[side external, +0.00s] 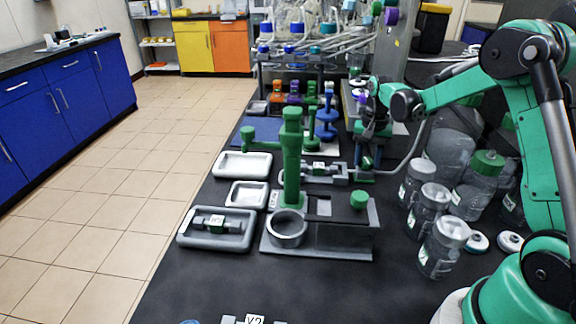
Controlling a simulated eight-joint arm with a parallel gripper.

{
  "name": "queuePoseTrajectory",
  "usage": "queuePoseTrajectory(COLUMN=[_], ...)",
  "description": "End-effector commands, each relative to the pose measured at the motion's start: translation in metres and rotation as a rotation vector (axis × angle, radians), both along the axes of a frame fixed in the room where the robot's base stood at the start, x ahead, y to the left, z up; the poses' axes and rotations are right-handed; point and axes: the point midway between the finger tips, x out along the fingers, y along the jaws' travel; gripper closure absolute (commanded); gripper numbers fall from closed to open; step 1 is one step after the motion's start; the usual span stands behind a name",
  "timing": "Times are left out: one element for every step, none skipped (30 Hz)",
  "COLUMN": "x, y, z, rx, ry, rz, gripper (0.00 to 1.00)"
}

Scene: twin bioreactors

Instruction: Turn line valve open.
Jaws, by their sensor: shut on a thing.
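My gripper (368,163) points down at the right end of this valve assembly. Its jaws are shut there on what looks like the line valve's end. The jaws and arm partly hide the part held, and the valve's turn position is too small to tell. A similar labelled fitting (216,222) lies in a grey tray (186,240) at front left.
A tall green post (291,150) on a grey stand (345,240) rises left of my gripper. Clear bottles (437,245) stand at right. White trays (243,164) lie at left. A rack of glassware (300,50) stands behind. The front bench is mostly clear.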

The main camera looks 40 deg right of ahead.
Motion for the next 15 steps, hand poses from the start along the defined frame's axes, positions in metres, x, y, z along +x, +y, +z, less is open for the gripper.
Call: queuePoseTrajectory(x=[-0.0002, -0.0003, -0.0004, -0.0005, -0.0007, -0.0007, -0.0009, -0.0009, -0.0011, -0.0012, -0.0012, -0.0013, -0.0014, -0.0014, -0.0015], y=[-0.0003, -0.0005, -0.0006, -0.0006, -0.0008, -0.0009, -0.0010, -0.0011, -0.0013, -0.0015, -0.0015, -0.0017, -0.0019, -0.0019, -0.0021], z=[0.0002, 0.0002, 0.0002, 0.0002, 0.0002, 0.0002, 0.0002, 0.0002, 0.0002, 0.0002, 0.0002, 0.0002, 0.0002, 0.0002, 0.0002], rx=[0.001, 0.001, 0.001, 0.001, 0.001, 0.001, 0.001, 0.001, 0.001, 0.001, 0.001, 0.001, 0.000, 0.000, 0.000], ry=[-0.001, -0.001, -0.001, -0.001, -0.001, -0.001, -0.001, -0.001, -0.001, -0.001, -0.001, -0.001, -0.001, -0.001, -0.001], rz=[0.041, 0.069, 0.106, 0.135, 0.164, 0.202, 0.230, 0.259, 0.297, 0.325, 0.354, 0.392, 0.420, 0.449, 0.487], gripper=[1.00, 1.00, 1.00, 1.00, 1.00, 1.00, 1.00, 1.00, 1.00, 1.00, 1.00, 1.00, 1.00, 1.00, 1.00])
